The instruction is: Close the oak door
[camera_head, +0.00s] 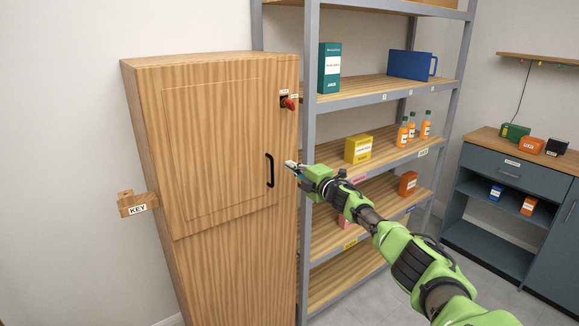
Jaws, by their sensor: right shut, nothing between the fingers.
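The oak door (208,150) is the upper front of a tall wooden cabinet at left centre. It lies flush, or nearly so, with the cabinet front; I cannot tell whether a small gap is left. A black vertical handle (270,171) is on its right side. A red knob or lever (289,104) on a dark plate sits at the upper right of the front. My right gripper (291,165) is just right of the handle, in front of the cabinet's right edge. It is shut and empty, and contact with the door is not clear. My left gripper is not in view.
A wooden holder labelled KEY (136,204) sticks out at the cabinet's left. A grey-framed shelf (360,96) with boxes and orange bottles stands close on the right. A blue-grey counter (510,170) is at the far right. Grey floor shows between shelf and counter.

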